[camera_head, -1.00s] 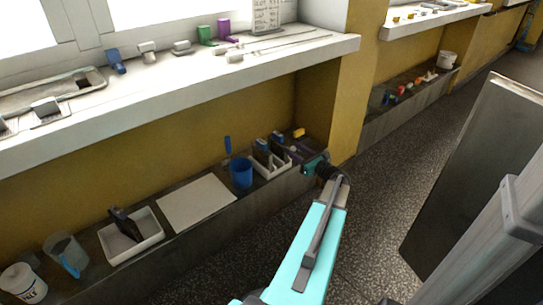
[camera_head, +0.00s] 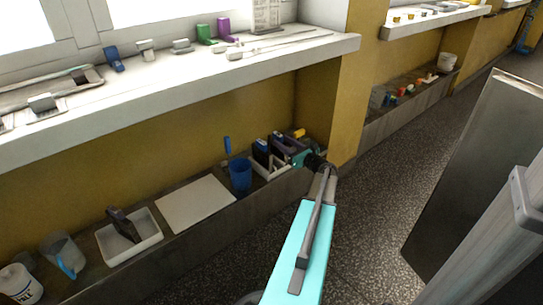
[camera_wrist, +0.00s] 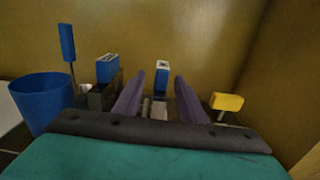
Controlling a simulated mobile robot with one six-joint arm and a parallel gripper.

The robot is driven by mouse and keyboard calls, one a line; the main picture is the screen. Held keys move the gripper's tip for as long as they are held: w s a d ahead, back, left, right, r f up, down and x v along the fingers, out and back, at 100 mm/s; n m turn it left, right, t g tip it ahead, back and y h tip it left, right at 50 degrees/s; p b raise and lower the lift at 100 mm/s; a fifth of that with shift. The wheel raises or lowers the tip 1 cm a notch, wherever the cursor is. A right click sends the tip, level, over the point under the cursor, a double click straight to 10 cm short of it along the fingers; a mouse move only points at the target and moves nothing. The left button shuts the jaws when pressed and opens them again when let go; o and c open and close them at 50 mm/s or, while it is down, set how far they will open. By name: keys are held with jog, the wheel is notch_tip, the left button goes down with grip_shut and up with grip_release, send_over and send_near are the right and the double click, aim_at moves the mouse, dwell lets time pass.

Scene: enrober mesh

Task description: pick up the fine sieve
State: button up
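My gripper (camera_wrist: 160,80) has its two purple-grey fingers apart. Between and beyond them stands an upright blue-topped piece (camera_wrist: 162,72) with a pale upper face. I cannot tell whether it is the fine sieve, and its lower part is partly hidden. Another blue-topped dark piece (camera_wrist: 107,70) stands left of the fingers. A yellow-topped piece (camera_wrist: 227,102) stands to their right. In the head view my gripper (camera_head: 292,152) is at the right end of the low ledge, over the white divided holder (camera_head: 268,174), partly covering the pieces there.
A blue cup (camera_head: 240,175) stands just left of the holder, with a blue-handled tool (camera_head: 227,146) behind it. Further left are a white board (camera_head: 195,204) and a white tray (camera_head: 130,243) with a dark block. A yellow wall rises behind; a white sill (camera_head: 180,85) juts out above.

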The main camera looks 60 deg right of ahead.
aim_at(273, 135)
jog(key=b+x, duration=0.2)
jog(key=x, duration=0.1)
jog(key=shift+w+d+f, duration=0.1)
jog(key=shift+w+d, duration=0.25)
jog(key=shift+w, duration=0.45)
grip_shut()
